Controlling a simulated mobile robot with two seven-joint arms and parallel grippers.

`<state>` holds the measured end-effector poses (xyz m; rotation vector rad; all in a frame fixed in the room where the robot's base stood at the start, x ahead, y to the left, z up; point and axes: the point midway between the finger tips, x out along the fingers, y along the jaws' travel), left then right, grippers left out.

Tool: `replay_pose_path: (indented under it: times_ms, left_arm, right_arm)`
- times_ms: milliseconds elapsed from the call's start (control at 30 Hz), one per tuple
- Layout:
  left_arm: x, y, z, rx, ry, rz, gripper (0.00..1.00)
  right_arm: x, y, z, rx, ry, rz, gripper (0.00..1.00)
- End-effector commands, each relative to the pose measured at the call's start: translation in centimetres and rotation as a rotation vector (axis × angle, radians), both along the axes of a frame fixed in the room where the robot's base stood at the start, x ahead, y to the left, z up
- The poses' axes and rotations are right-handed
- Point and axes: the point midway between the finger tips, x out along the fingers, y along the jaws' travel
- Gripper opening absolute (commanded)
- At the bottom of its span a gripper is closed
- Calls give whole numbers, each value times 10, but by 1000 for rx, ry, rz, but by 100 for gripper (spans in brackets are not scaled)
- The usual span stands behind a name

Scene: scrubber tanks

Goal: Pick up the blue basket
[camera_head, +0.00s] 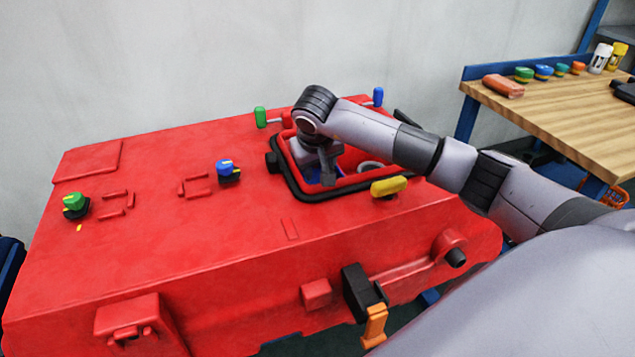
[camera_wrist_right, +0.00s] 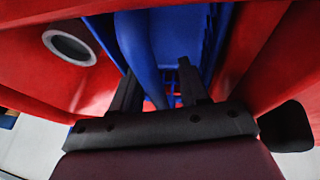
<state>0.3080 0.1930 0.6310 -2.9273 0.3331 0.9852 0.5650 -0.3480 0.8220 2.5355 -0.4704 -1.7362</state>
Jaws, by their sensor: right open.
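The blue basket (camera_head: 313,178) sits down inside the rectangular opening of the red tank (camera_head: 190,240); only small parts of it show past my arm in the head view. My right gripper (camera_head: 328,172) reaches down into the opening. In the right wrist view the basket (camera_wrist_right: 185,35) fills the upper middle. My right gripper (camera_wrist_right: 160,88) is open there, with a curved blue part of the basket between its dark fingers. I cannot tell whether the fingers touch it. My left gripper is not in view.
The black-rimmed opening is narrow, with red walls close to the gripper. A grey ring port (camera_wrist_right: 70,47) lies beside the basket. A yellow handle (camera_head: 389,186) is at the opening's front edge. Green (camera_head: 260,116) and blue (camera_head: 378,96) handles stand behind. A wooden table (camera_head: 570,115) is at right.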

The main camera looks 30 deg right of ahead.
Motion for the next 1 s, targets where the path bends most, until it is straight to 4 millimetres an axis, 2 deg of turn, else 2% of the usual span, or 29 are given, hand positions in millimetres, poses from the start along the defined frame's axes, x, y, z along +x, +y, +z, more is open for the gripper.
replay_pose_path:
  times_ms: [300, 433, 467, 1000]
  left_arm:
    - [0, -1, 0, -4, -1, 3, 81]
    - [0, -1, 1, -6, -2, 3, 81]
    - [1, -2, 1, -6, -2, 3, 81]
    - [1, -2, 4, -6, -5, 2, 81]
  right_arm:
    - [0, 0, -1, 0, 0, -1, 44]
    - [0, 0, -1, 1, 1, -1, 2]
    - [0, 0, -1, 1, 1, -1, 0]
    - [0, 1, 4, 4, 0, 0, 0]
